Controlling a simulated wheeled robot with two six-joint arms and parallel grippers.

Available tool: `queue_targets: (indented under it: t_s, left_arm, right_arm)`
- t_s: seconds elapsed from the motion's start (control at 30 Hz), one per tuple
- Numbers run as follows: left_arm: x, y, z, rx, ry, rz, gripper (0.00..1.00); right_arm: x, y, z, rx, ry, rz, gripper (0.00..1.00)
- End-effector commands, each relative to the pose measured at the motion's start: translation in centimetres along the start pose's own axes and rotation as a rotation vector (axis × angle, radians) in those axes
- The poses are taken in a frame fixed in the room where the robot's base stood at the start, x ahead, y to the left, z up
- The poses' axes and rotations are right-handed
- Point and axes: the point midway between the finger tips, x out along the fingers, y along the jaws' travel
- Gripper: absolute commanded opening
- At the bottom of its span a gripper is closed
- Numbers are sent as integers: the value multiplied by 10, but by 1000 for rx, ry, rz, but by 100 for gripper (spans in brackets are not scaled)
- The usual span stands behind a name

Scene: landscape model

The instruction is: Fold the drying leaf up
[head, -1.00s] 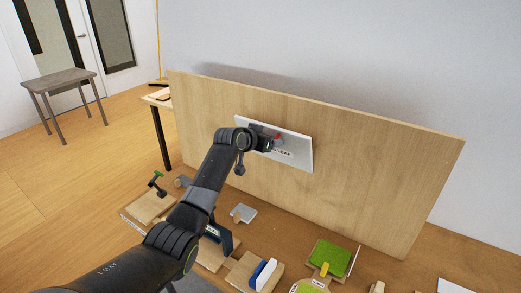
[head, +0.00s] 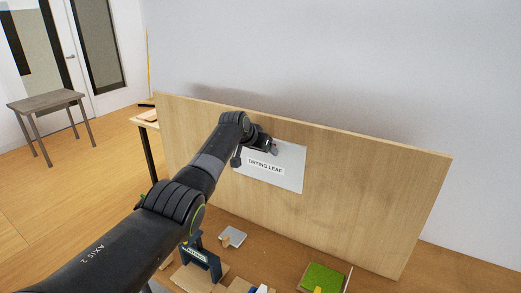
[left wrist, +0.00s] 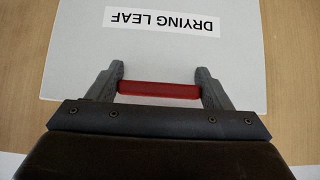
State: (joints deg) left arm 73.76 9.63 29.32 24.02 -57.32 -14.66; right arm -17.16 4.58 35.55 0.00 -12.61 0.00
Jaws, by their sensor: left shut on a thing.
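The drying leaf (head: 288,176) is a white panel with a "DRYING LEAF" label. In the head view it lies nearly flat against the upright wooden board (head: 365,210). It also shows in the left wrist view (left wrist: 80,60), with the label upside down. My left gripper (head: 272,149) is at the leaf's upper edge. In the left wrist view my left gripper (left wrist: 160,85) has its fingers at both ends of a red handle bar (left wrist: 158,91) and is shut on it. My arm hides the leaf's left part in the head view. My right gripper is not in view.
Below the board, a work surface holds a grey plate (head: 232,237), a dark blue piece (head: 200,256) and a green pad (head: 322,278). A small table (head: 47,100) stands at far left. The board's right half is clear.

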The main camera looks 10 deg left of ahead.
Motion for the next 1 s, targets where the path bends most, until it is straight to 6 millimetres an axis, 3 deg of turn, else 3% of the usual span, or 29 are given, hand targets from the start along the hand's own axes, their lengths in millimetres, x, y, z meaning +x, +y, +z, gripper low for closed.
queue_targets:
  t_s: [0.03,0.7,0.73,0.9,1.0]
  left_arm:
    - [-7,-2,-12,2,18,-7,32]
    - [-7,-2,-15,2,1,-8,32]
    - [-7,-2,-15,2,1,-8,74]
    - [-6,-1,-15,2,1,-5,95]
    - [-6,0,-14,1,0,-3,95]
  right_arm:
    - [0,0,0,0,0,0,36]
    - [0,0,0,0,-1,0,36]
    - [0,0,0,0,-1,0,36]
    - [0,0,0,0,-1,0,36]
    - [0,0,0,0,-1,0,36]
